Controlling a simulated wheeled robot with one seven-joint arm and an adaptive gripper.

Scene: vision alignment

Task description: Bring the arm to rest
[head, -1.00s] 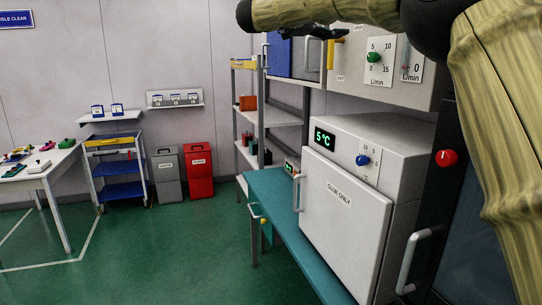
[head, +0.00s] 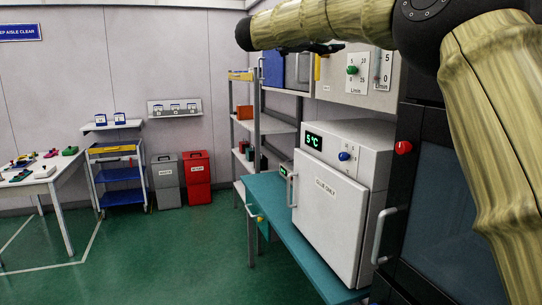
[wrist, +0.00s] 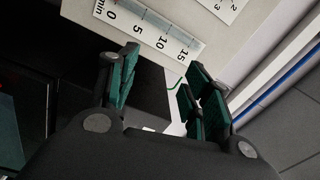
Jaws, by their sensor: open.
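My arm, in a tan cover with black joints, reaches across the upper right of the head view, folded at a black elbow. In the wrist view my gripper (wrist: 158,82) is open, its green-padded fingers apart with nothing between them. A flow-meter panel with a scale (wrist: 150,28) lies just beyond the fingers in that view. In the head view a small dark part shows below the arm, in front of the shelf unit and the upper cabinet; I cannot tell whether it is the gripper.
A white "GLUE ONLY" cabinet (head: 325,215) stands on a teal bench (head: 270,205) right of centre. A black cabinet (head: 435,200) is close at right. A shelf unit (head: 270,125), bins (head: 197,178), a blue cart (head: 120,175) and a white table (head: 55,175) stand farther back. Green floor is open at left.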

